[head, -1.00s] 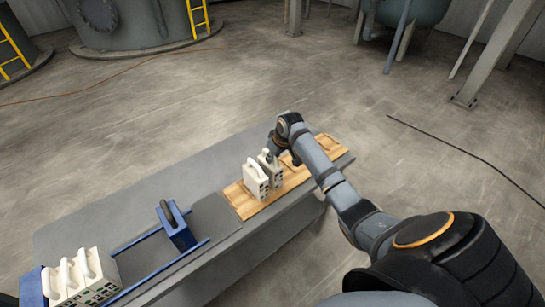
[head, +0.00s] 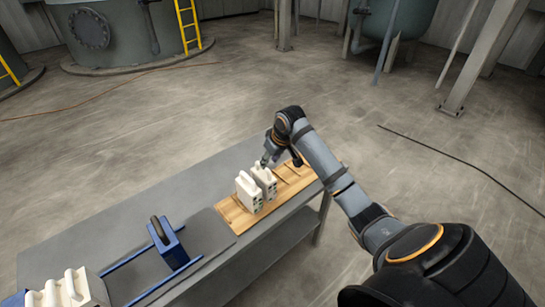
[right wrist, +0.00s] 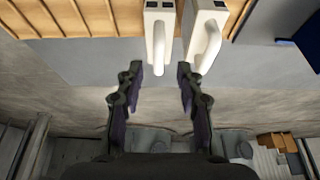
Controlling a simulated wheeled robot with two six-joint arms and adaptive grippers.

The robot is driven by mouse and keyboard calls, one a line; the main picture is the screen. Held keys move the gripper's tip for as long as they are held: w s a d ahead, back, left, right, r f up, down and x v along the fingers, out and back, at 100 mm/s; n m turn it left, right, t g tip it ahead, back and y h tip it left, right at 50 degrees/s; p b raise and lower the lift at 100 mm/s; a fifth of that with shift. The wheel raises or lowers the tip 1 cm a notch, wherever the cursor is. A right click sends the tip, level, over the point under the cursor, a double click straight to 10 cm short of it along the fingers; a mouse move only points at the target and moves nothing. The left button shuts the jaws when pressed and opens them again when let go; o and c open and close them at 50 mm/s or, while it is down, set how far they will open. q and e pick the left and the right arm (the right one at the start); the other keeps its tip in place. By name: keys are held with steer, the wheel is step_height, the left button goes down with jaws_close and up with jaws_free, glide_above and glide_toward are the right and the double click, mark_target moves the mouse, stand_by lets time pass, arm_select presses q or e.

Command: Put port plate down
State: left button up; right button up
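Two white port plates with loop handles stand upright side by side on the wooden rack (head: 238,217). The nearer plate (head: 247,193) is at the left and the farther plate (head: 266,183) is right behind it. My right gripper (head: 265,161) is at the top of the farther plate. In the right wrist view, my right gripper (right wrist: 160,72) is open, its fingers apart on either side of the end of one plate's handle (right wrist: 158,48). The other plate (right wrist: 207,35) is just to the right. My left gripper is not in view.
The grey table (head: 120,217) carries a blue-railed press frame with a blue upright block (head: 167,243). Several white plates (head: 68,290) stand at its left end. The rack's far right part (head: 294,172) has empty slots. Tanks stand well back on the floor.

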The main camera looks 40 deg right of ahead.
steer(key=v, duration=0.4)
steer(key=shift+r, duration=0.25)
